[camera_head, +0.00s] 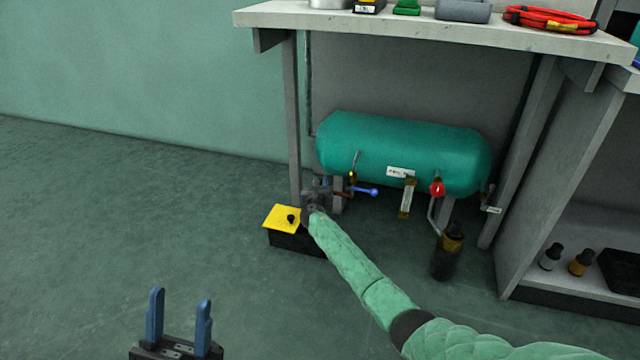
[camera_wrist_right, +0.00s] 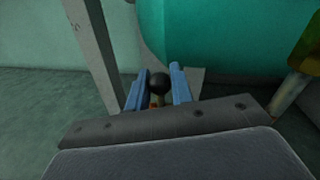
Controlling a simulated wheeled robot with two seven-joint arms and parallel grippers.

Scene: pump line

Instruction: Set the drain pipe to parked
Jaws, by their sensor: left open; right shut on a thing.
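The teal tank (camera_head: 405,150) lies under the workbench. A short copper-brown pipe (camera_head: 341,193) shows at its lower left, beside a blue-handled valve (camera_head: 366,191); it looks like the drain pipe, but my right gripper hides much of it. My right gripper (camera_head: 319,192) is at that spot, low by the bench's left leg. In the right wrist view its blue fingers (camera_wrist_right: 159,74) are shut on a black ball knob (camera_wrist_right: 157,84), with a bit of brown below it. I cannot see how the knob joins the pipe. My left gripper (camera_head: 179,318) is open and empty above the floor.
A black box with a yellow top (camera_head: 281,216) stands just left of my right gripper. A red knob (camera_head: 437,189), a bent grey pipe (camera_head: 432,214) and a dark bottle (camera_head: 446,255) are further right. The bench leg (camera_head: 292,110) is close. The left floor is clear.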

